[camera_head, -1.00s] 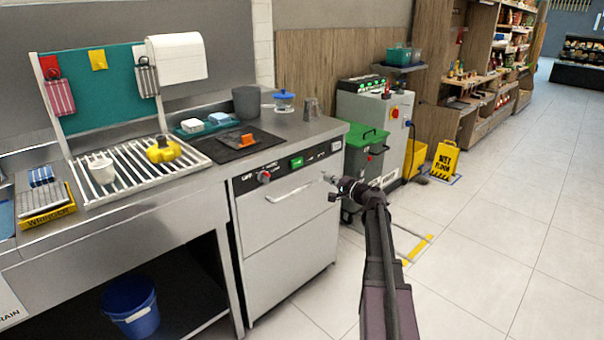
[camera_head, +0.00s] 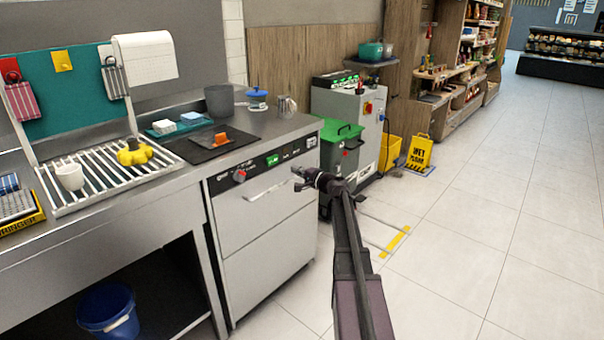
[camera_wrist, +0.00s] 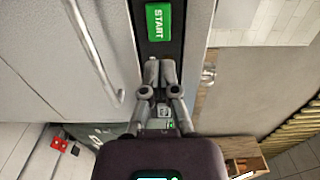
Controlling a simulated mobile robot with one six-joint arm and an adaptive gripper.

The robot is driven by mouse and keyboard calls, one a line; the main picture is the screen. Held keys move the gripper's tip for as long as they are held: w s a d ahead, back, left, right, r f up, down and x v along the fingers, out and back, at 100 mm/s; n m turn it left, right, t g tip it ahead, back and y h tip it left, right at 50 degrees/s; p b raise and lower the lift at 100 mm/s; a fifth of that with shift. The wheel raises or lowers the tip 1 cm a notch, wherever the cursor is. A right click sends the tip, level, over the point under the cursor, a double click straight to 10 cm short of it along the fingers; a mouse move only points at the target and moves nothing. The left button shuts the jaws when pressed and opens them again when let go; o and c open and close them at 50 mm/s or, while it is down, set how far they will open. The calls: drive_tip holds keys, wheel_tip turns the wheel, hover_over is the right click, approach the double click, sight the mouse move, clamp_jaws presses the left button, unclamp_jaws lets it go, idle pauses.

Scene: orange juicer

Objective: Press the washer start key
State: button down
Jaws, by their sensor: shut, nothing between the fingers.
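The washer (camera_head: 262,222) is a steel front-loading machine under the counter, with a dark control strip along its top edge. Its start key is a green rectangle (camera_head: 272,160) on that strip, right of a red-centred knob (camera_head: 239,176). In the wrist view the green key (camera_wrist: 158,22) reads START and lies just beyond my fingertips. My gripper (camera_head: 297,179) is shut and empty, in front of the strip and a little right of the key. In the wrist view my gripper (camera_wrist: 160,68) overlaps the strip, apart from the key in the picture; its exact depth is unclear.
A bar handle (camera_head: 280,182) crosses the washer door below the strip. A green-lidded bin (camera_head: 340,132) and a grey cabinet (camera_head: 350,105) stand right of the washer. A yellow wet-floor sign (camera_head: 419,153) is farther back. The floor at right is clear.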

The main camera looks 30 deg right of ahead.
sight(273, 159)
drive_tip(key=x, duration=0.9)
drive_tip(key=shift+w, duration=0.15)
drive_tip(key=shift+w+a, duration=0.2)
drive_tip(key=shift+w, duration=0.35)
drive_tip(key=shift+w+a, duration=0.2)
drive_tip(key=shift+w, duration=0.25)
drive_tip(key=shift+r, duration=0.1)
drive_tip(key=shift+s+d, duration=0.15)
drive_tip(key=shift+s, duration=0.55)
drive_tip(key=v, duration=1.3)
drive_tip(key=shift+d, duration=0.1)
